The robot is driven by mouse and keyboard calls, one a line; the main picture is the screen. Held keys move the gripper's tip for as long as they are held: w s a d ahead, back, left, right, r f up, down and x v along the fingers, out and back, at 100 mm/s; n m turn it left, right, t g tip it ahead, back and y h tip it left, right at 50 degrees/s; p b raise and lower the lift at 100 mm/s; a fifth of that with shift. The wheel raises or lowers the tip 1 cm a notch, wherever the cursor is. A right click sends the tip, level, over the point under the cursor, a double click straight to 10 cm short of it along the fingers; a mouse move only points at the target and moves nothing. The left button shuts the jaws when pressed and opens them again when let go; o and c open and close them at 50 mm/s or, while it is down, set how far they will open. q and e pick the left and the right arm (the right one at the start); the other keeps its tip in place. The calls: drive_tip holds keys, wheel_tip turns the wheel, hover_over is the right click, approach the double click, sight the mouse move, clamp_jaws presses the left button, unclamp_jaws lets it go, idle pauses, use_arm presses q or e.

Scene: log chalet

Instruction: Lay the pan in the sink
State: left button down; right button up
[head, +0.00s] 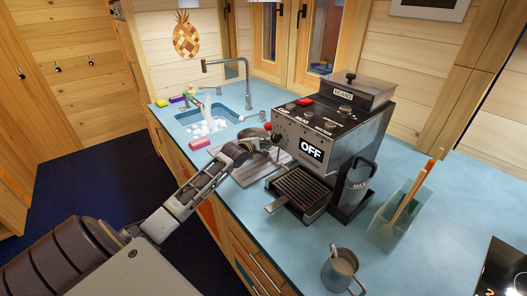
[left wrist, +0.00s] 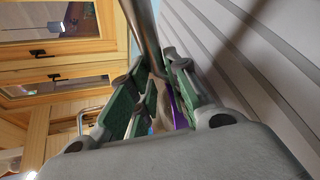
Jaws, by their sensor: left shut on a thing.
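My left gripper (head: 262,149) reaches over the ribbed draining area beside the sink, just left of the coffee machine. It is shut on the pan, which is mostly hidden by the gripper in the head view. In the left wrist view, a grey metal bar that looks like part of the pan (left wrist: 144,35) runs up from between the green-padded fingers (left wrist: 155,105). The sink (head: 237,118) is a blue basin behind and left of the gripper, with white round things in it. My right gripper is not in view.
The coffee machine (head: 318,140) stands close to the right of my left gripper. The tap (head: 247,80) arches over the sink. A pink block (head: 200,143) lies at the counter's front edge. A mug (head: 340,270) and a utensil holder (head: 392,225) stand farther right.

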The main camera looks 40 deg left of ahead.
use_arm(q)
drive_tip(key=shift+r, duration=0.1)
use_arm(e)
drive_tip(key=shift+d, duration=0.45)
use_arm(q)
drive_tip(key=shift+f, duration=1.75)
drive_tip(key=c, duration=1.8)
unclamp_jaws()
drive_tip(key=shift+f, duration=0.15)
drive_tip(key=o, duration=0.4)
drive_tip(key=shift+o, duration=0.2)
drive_tip(key=shift+d, duration=0.1)
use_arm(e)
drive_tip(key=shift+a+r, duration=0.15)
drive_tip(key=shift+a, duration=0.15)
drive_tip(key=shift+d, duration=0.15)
